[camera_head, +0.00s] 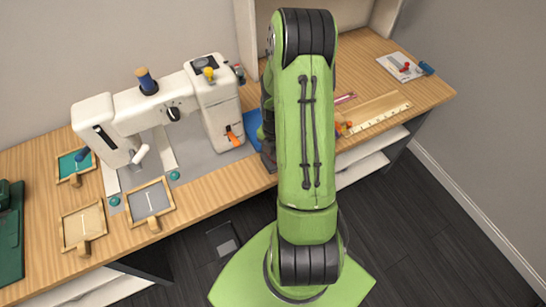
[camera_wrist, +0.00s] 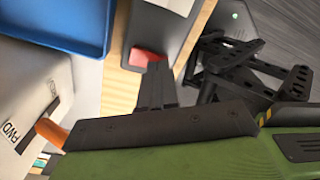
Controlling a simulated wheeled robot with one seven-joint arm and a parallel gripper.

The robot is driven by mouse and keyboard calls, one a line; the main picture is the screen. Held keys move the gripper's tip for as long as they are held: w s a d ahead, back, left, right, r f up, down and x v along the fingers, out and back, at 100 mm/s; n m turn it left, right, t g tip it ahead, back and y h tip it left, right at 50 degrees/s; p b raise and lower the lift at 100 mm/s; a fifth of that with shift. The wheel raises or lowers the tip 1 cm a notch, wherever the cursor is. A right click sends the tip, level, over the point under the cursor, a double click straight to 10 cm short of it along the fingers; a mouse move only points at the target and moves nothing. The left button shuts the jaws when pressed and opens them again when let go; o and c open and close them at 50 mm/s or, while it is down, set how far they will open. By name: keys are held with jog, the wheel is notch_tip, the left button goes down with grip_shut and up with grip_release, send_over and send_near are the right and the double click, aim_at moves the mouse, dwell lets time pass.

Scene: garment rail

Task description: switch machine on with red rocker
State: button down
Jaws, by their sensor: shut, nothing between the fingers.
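The white sewing machine (camera_head: 160,105) stands on the wooden table in the head view, with an orange lever (camera_head: 233,138) on its right end. In the wrist view, part of its white body (camera_wrist: 30,100) and the orange lever (camera_wrist: 50,132) show at the lower left. A red rocker (camera_wrist: 141,60) sits on a dark grey box (camera_wrist: 146,35) beside the machine. My gripper (camera_wrist: 157,68) is shut and empty, its tips right at the red rocker. I cannot tell whether they touch it or which way it is tilted. In the head view my arm hides the gripper and the rocker.
A blue tray (camera_wrist: 65,22) lies beside the dark box. Small framed pieces (camera_head: 150,202) lie at the table's front left. A wooden ruler (camera_head: 378,118) and a white card (camera_head: 400,66) lie right of my arm. The dark floor (camera_head: 410,220) at the right is clear.

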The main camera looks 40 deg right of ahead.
jog(key=shift+f, duration=0.15)
jog(key=shift+r+p, duration=2.45)
jog(key=shift+r, duration=1.05)
